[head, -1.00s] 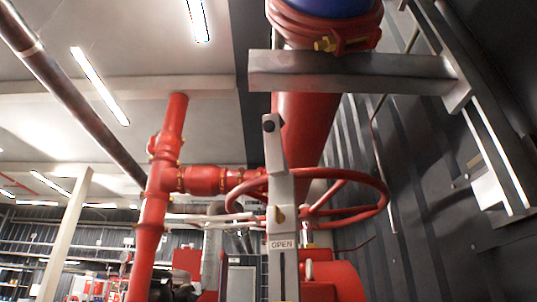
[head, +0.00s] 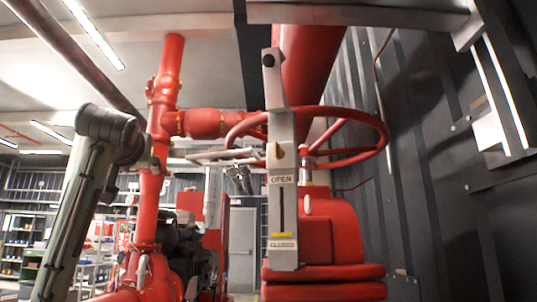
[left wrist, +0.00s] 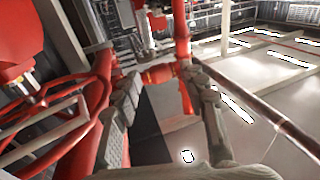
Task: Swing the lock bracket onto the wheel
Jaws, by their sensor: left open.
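The red wheel (head: 372,122) lies roughly level on its stem. A light-grey upright bracket (head: 280,125), which looks like the lock bracket, stands at its near side. Its top end leans left and bears a dark round knob. Below are a yellow piece and an OPEN/CLOSED plate (head: 284,222). The right gripper is not in view.
A red pump body (head: 325,235) is under the wheel. A grey beam (head: 355,12) crosses above, and a dark ribbed wall (head: 440,200) closes the right side. Shelves stand far left.

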